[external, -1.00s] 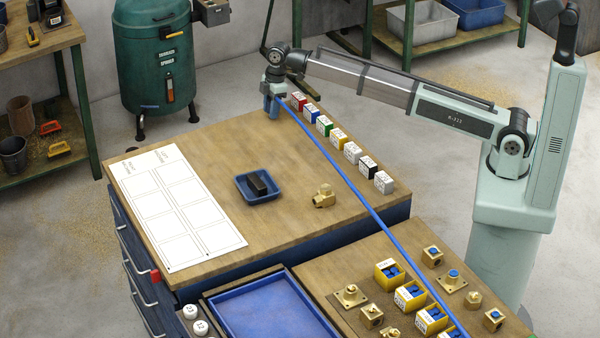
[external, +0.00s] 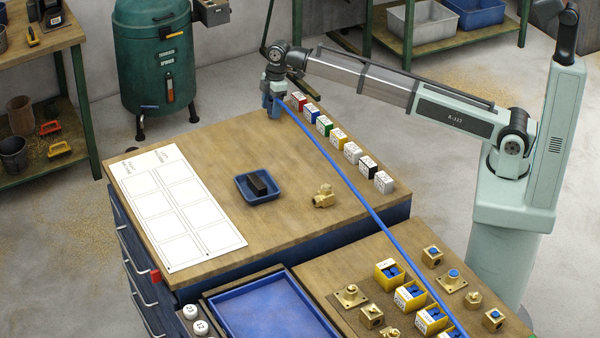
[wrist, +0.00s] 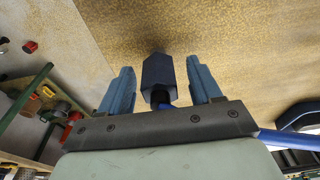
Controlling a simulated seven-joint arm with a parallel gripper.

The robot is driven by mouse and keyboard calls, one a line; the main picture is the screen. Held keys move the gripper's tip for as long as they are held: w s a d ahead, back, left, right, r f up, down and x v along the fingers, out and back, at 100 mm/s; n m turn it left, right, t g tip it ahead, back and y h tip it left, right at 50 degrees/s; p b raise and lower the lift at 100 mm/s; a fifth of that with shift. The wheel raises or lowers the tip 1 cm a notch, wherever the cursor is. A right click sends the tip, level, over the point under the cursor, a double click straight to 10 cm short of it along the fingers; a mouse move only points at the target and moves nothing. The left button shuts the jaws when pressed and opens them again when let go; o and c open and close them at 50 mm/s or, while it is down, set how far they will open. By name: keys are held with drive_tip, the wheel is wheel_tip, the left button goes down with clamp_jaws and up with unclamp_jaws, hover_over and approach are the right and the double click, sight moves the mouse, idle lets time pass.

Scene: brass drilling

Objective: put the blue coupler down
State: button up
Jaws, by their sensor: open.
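The blue coupler (wrist: 157,76) is a dark blue hexagonal piece that sits between my gripper's fingers in the wrist view. A gap shows on each side of it. My gripper (wrist: 161,78) is open around it. In the external view my gripper (external: 272,110) points down at the far edge of the wooden bench (external: 215,148). The blue hose (external: 345,183) runs from my gripper down to the lower right. In the external view the coupler is too small to tell apart from the fingers. I cannot tell whether it touches the bench top.
A row of small coloured boxes (external: 324,125) stands just right of my gripper. A blue tray (external: 262,199) with a dark block and a brass fitting (external: 323,196) sit mid-bench. A white sheet with squares (external: 175,208) lies at left. Bench space left of my gripper is clear.

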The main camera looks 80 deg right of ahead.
drive_tip(key=r, duration=0.7)
drive_tip(key=s+d+r, duration=0.1)
drive_tip(key=r, duration=0.3)
drive_tip(key=shift+s+d+r, duration=0.1)
drive_tip(key=shift+r, duration=0.05)
